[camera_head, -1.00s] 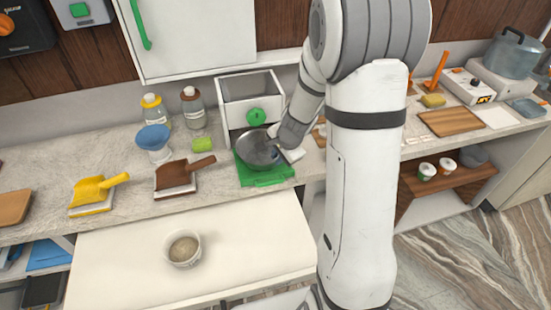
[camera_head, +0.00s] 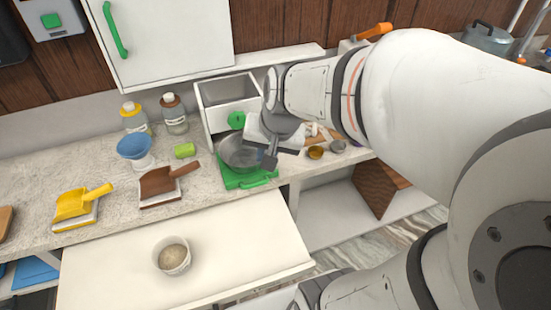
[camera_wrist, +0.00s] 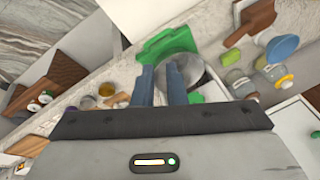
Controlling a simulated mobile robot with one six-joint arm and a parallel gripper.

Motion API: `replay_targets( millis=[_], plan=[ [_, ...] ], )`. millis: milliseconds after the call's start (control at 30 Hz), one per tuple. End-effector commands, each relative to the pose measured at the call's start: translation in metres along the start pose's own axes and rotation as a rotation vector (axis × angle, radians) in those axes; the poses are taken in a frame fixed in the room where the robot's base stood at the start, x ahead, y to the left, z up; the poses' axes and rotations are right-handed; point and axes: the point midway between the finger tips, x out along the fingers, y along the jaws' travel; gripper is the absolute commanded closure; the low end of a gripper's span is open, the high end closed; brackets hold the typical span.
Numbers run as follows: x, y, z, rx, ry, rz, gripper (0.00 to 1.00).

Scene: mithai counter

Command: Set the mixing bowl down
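The grey metal mixing bowl (camera_head: 238,150) sits upright over the green board (camera_head: 250,182), in front of the white drawer unit. It also shows in the wrist view (camera_wrist: 196,72), partly behind my fingers. My gripper (camera_head: 269,160) is at the bowl's right side, pointing down by its rim. In the wrist view my gripper (camera_wrist: 160,80) has its two fingers apart with a gap between them. One finger overlaps the bowl and the other lies over the green board (camera_wrist: 165,45). Whether the rim lies between the fingertips is hard to tell.
A white drawer unit (camera_head: 228,97) stands behind the bowl. A green sponge (camera_head: 186,150), brown scoop (camera_head: 160,181), blue funnel (camera_head: 134,147) and bottles (camera_head: 174,115) stand left. Small cups (camera_head: 315,152) lie right. A white bowl (camera_head: 172,255) stands on the front surface.

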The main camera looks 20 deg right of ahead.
Motion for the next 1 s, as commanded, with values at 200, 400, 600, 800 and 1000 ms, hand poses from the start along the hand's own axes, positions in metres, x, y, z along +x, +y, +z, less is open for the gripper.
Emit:
replay_targets(
  millis=[200,400,600,800,1000],
  plan=[
    [-0.043,0.018,0.050,-0.339,0.023,0.068,0.89],
    [-0.055,0.029,0.067,-0.458,0.025,0.104,0.89],
    [-0.055,0.030,0.068,-0.466,0.024,0.107,0.89],
    [-0.045,0.032,0.070,-0.462,0.020,0.107,0.89],
    [-0.018,0.039,0.074,-0.454,0.003,0.111,0.89]
  ],
)
